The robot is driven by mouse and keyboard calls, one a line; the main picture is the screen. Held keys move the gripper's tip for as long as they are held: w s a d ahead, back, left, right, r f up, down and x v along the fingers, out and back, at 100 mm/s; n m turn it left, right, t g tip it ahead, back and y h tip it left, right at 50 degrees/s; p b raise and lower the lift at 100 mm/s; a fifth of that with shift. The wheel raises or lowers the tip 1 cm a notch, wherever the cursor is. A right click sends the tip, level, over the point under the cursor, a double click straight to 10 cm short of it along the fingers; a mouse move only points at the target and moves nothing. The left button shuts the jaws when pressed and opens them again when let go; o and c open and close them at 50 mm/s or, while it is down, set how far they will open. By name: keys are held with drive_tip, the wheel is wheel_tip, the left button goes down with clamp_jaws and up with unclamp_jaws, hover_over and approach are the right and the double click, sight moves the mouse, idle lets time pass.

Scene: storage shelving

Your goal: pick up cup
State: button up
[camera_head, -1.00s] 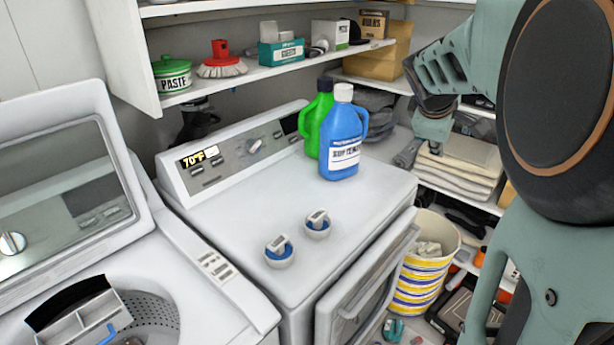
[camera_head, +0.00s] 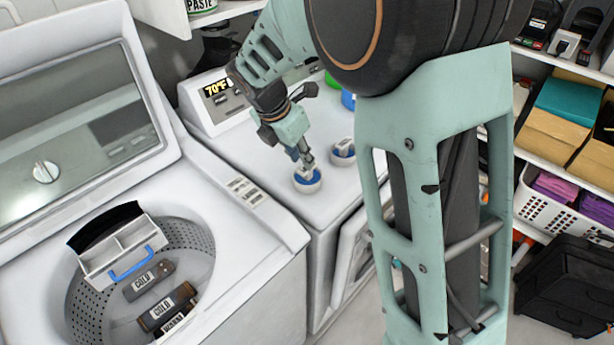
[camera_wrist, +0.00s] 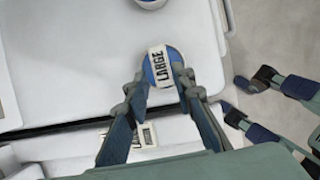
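Two small white cups with blue insides and a light labelled bar across the top stand on the dryer top. The nearer cup (camera_head: 307,184) is directly below my gripper (camera_head: 302,161); the farther cup (camera_head: 343,156) is just behind and to the right. In the wrist view, the nearer cup (camera_wrist: 152,75) shows a "LARGE" label, and the fingertips of my gripper (camera_wrist: 160,84) are apart, one near each side of it. I cannot tell whether they touch it. Part of the farther cup (camera_wrist: 150,4) shows at the top edge.
The dryer top (camera_head: 262,163) is otherwise mostly clear. A green and a blue jug (camera_head: 348,99) stand behind, largely hidden by my arm. The open washer (camera_head: 200,250) at left holds a divided tray (camera_head: 120,252) and labelled items. Shelves with folded cloths are at right.

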sight(307, 176)
drive_tip(key=shift+p+x, duration=0.35)
drive_tip(key=shift+x, duration=2.45)
drive_tip(key=shift+d, duration=0.15)
drive_tip(key=shift+c, duration=0.3)
drive_tip(key=shift+r, duration=0.1)
clamp_jaws()
